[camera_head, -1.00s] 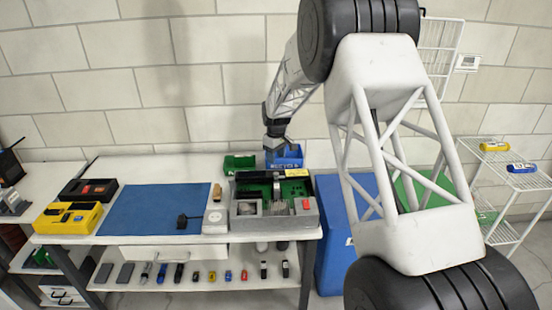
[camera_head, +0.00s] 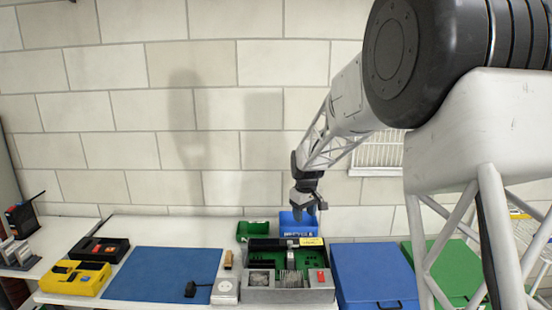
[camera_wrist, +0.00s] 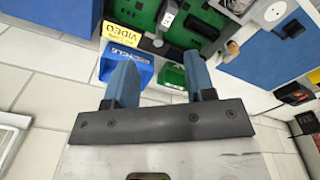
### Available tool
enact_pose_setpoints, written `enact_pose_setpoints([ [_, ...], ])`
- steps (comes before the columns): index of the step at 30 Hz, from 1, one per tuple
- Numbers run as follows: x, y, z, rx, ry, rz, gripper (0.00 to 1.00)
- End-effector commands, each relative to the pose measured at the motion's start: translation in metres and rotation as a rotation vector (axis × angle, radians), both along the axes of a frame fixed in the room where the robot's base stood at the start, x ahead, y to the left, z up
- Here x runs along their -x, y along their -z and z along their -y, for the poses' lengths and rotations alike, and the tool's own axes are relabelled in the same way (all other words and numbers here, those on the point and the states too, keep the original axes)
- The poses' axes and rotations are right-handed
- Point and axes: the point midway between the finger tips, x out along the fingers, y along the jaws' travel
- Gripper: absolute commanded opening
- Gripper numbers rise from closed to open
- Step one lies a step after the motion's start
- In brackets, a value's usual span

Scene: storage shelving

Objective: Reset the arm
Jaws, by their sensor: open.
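My gripper (camera_head: 310,203) is raised above the back of the workbench, in front of the blue recycle bin (camera_head: 297,224) in the head view. In the wrist view its two blue fingers (camera_wrist: 158,80) are apart with nothing held between them. My arm comes in from the upper right and bends down to the gripper. Below the gripper stands a grey open case with a green circuit board (camera_head: 285,268), which also shows at the top of the wrist view (camera_wrist: 188,22).
A green bin (camera_head: 252,230) stands beside the blue one. A blue mat (camera_head: 163,274), a yellow case (camera_head: 76,278) and a black case (camera_head: 101,249) lie to the left. Blue (camera_head: 374,274) and green boxes (camera_head: 440,268) stand to the right.

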Motion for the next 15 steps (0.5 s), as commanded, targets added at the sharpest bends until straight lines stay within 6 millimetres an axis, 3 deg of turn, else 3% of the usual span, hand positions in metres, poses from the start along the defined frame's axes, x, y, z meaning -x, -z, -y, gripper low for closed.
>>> enact_pose_setpoints([
  [6,0.05,-0.039,0.016,-0.005,0.069,0.022,0.5],
  [15,0.122,-0.078,0.034,-0.012,0.163,0.047,0.5],
])
